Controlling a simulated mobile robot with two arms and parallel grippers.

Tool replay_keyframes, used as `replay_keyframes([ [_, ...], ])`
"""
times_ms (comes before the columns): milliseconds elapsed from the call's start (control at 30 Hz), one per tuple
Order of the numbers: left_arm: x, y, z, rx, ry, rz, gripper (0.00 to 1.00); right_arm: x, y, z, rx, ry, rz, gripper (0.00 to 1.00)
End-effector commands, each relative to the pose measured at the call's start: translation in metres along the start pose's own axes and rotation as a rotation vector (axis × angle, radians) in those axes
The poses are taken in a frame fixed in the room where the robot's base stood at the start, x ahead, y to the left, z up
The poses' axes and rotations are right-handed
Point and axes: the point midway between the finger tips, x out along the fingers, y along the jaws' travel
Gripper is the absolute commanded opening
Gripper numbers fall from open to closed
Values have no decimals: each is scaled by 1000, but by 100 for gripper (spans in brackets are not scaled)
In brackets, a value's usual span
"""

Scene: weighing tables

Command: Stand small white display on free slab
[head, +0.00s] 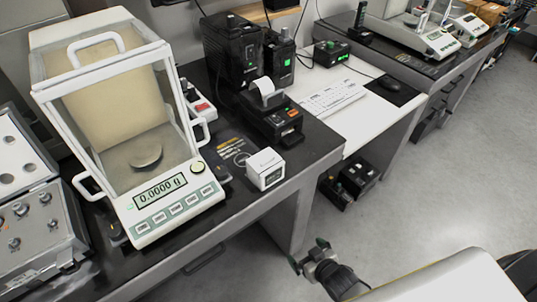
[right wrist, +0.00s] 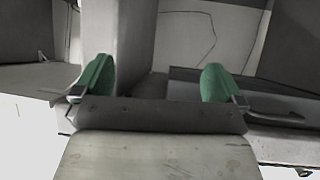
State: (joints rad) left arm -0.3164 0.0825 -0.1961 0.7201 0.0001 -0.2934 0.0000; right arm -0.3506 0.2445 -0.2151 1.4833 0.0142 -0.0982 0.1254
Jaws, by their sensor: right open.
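The small white display (head: 266,169) is a white box standing upright near the front edge of the dark tabletop (head: 318,150), right of the glass-cased balance (head: 150,180). I cannot tell which slab is the free one. My right gripper (head: 312,256) is low at the bottom middle of the head view, in front of the table over the floor. It is apart from the display. In the right wrist view its two green fingertips (right wrist: 157,84) stand wide apart with nothing between them. The display does not show in that view. My left gripper is not in view.
A label printer (head: 270,118) and black devices (head: 232,50) stand behind the display. Another dark table with balances (head: 425,38) is farther back.

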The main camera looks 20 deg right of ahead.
Motion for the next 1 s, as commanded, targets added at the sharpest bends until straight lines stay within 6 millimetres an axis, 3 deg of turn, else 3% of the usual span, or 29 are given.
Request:
replay_keyframes([
  [33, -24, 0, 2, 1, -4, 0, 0, -20, 1, -67, -6, 122, -20, 100],
  [100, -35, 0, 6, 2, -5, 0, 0, -39, -2, -130, -8, 266, -50, 100],
  [200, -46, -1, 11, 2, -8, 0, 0, -67, -8, -197, -9, 426, -92, 100],
  [300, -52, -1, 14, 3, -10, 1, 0, -88, -14, -236, -9, 525, -124, 100],
  [467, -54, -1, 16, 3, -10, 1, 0, -93, -18, -261, -8, 584, -142, 100],
  [700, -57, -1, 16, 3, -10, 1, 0, -61, -23, -280, -7, 583, -141, 100],
  [1000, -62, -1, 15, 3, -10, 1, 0, -37, -28, -294, -8, 581, -141, 100],
])
